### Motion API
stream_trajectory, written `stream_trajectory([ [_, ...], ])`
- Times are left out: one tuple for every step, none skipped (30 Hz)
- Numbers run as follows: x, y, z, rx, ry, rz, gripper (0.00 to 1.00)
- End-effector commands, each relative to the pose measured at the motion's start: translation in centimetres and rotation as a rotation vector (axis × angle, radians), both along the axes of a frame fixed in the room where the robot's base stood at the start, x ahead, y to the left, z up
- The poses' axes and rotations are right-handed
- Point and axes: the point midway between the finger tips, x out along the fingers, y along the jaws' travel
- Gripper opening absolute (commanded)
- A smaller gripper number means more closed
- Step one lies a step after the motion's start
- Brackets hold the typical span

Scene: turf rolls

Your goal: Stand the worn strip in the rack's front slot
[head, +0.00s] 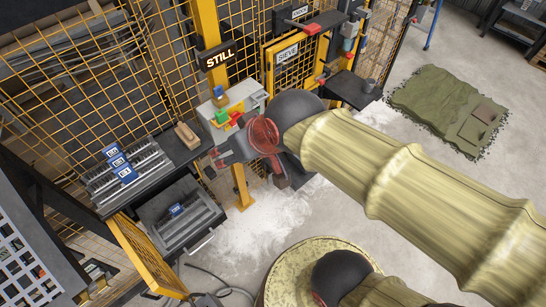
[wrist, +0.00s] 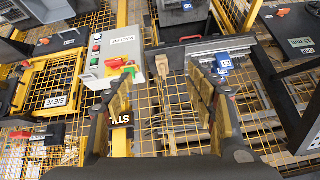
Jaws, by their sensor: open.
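A dark rack (head: 97,190) holds several long grey strips (head: 150,160) with blue tags, on a shelf at the left in the head view. Below it, a dark open tray (head: 150,213) holds grey strips (head: 192,226) with a blue tag. I cannot tell which strip is the worn one, or which slot is the front one. My gripper (wrist: 160,75) is open and empty in the wrist view, its two fingers wide apart.
A tan block (head: 187,135) lies on the shelf beside the rack. A grey control box (head: 238,102) with coloured parts is near my gripper. Yellow mesh fencing and a yellow post (head: 206,25) stand behind. White powder (head: 265,225) covers floor. A green mat (head: 440,100) lies far right.

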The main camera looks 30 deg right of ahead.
Motion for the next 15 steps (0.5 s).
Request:
stream_trajectory([
  [-1.8,-2.2,0.2,-0.026,0.027,-0.043,0.56],
  [-2.8,-3.2,0.2,-0.043,0.046,-0.062,0.56],
  [-4.1,-4.3,0.1,-0.061,0.069,-0.086,0.56],
  [-4.8,-5.0,0.1,-0.071,0.084,-0.101,0.56],
  [-5.5,-5.6,0.0,-0.081,0.096,-0.114,0.56],
  [-6.2,-6.1,0.0,-0.090,0.109,-0.127,0.56],
  [-6.5,-6.4,0.0,-0.095,0.116,-0.135,0.56],
  [-6.8,-6.6,-0.1,-0.098,0.122,-0.139,0.56],
  [-7.0,-6.8,-0.1,-0.102,0.127,-0.143,0.56],
  [-7.0,-6.8,-0.1,-0.102,0.128,-0.145,0.56],
  [-7.0,-6.8,-0.1,-0.102,0.129,-0.145,0.56],
  [-7.0,-6.8,-0.1,-0.102,0.129,-0.143,0.56],
  [-7.0,-6.8,-0.1,-0.102,0.129,-0.143,0.56],
  [-7.0,-6.8,-0.1,-0.102,0.128,-0.143,0.56],
  [-7.0,-6.7,-0.1,-0.102,0.128,-0.142,0.56],
])
